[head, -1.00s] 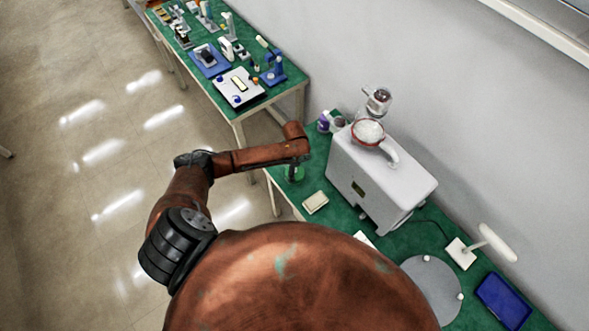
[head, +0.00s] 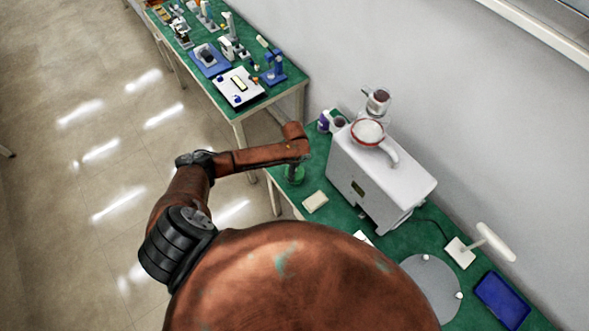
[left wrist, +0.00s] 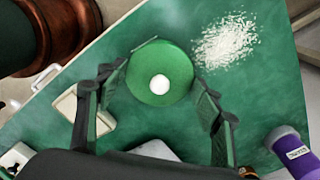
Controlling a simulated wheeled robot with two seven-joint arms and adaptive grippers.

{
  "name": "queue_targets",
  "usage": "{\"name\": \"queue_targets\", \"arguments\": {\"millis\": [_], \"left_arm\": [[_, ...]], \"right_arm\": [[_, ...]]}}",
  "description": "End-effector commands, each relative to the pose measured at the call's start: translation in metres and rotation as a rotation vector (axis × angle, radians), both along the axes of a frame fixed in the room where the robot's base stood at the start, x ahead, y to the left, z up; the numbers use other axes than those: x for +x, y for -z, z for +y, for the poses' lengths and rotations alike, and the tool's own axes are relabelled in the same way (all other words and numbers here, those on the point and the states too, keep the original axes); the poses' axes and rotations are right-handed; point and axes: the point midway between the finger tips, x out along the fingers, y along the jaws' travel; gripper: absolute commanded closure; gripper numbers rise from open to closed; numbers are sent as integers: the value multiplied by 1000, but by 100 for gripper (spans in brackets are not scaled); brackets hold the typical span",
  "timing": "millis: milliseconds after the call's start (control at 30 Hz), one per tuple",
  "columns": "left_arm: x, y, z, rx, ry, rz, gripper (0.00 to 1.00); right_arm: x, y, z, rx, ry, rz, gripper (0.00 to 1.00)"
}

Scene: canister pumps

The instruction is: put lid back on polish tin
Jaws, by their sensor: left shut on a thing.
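A round green lid-like disc with a white knob or spot at its middle (left wrist: 158,84) lies between the fingers of my left gripper (left wrist: 163,76) in the left wrist view. The gripper is shut on its sides. In the head view the green piece (head: 295,175) shows below the end of my left arm, over the near left part of the green bench. I cannot tell a separate tin body from the disc; anything under it is hidden. My right gripper is not in view.
A beige block (head: 315,202) lies close by on the bench. A large white machine (head: 375,175) stands to the right. Another bench (head: 262,100) stands further back.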

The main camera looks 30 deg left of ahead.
Motion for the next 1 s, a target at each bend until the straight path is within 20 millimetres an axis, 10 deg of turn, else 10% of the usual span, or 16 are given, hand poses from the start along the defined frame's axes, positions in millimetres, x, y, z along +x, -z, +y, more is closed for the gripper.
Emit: {"name": "queue_targets", "arguments": {"millis": [1000], "left_arm": [[0, 1, -1, 0, 1, 0, 56]], "right_arm": [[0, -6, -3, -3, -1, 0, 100]]}}
